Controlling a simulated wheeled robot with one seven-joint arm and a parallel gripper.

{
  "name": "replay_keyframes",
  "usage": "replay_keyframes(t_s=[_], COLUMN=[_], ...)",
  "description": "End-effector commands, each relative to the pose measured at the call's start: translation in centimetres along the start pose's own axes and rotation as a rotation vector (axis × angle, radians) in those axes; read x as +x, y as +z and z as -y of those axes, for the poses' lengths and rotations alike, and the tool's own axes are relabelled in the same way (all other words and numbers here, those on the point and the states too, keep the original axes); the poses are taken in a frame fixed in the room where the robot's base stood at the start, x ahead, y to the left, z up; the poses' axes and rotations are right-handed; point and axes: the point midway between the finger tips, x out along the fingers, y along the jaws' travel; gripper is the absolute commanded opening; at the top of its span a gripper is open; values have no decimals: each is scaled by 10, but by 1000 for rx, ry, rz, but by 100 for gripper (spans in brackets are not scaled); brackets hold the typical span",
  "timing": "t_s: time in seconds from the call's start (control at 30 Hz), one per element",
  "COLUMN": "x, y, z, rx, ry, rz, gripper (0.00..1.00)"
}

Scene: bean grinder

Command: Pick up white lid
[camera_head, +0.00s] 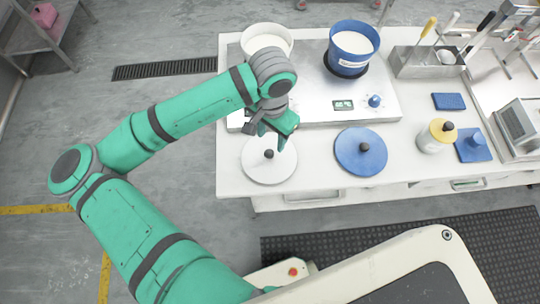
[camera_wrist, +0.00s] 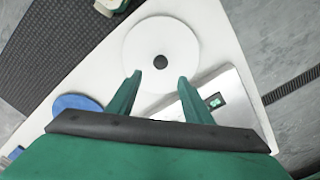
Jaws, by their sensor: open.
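The white lid (camera_head: 268,166) lies flat on the white table at its left end, with a dark round knob in its middle. It also shows in the wrist view (camera_wrist: 180,45), with the knob (camera_wrist: 161,62) a little beyond my fingertips. My gripper (camera_head: 277,136) hangs over the far edge of the lid, apart from the knob. In the wrist view my gripper (camera_wrist: 160,76) is open, with two green fingers spread and nothing between them.
A blue lid (camera_head: 361,152) lies right of the white lid. Behind stand a white pot (camera_head: 266,37) and a blue pot (camera_head: 352,50) on a steel hotplate (camera_head: 345,108). A yellow-topped jar (camera_head: 435,137) stands farther right. The table's front left edge is clear.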

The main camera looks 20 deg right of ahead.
Motion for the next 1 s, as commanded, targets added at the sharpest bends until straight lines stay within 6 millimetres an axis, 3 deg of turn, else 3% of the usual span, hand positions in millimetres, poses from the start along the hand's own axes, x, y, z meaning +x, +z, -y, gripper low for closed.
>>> replay_keyframes(t_s=[0.37,0.63,0.97,1.0], x=[32,67,74,74], y=[4,10,10,10], z=[0,-1,0,0], rx=[0,0,0,0], ry=[1,1,1,1], rz=[-1,-2,-2,-2], gripper=[46,46,46,39])
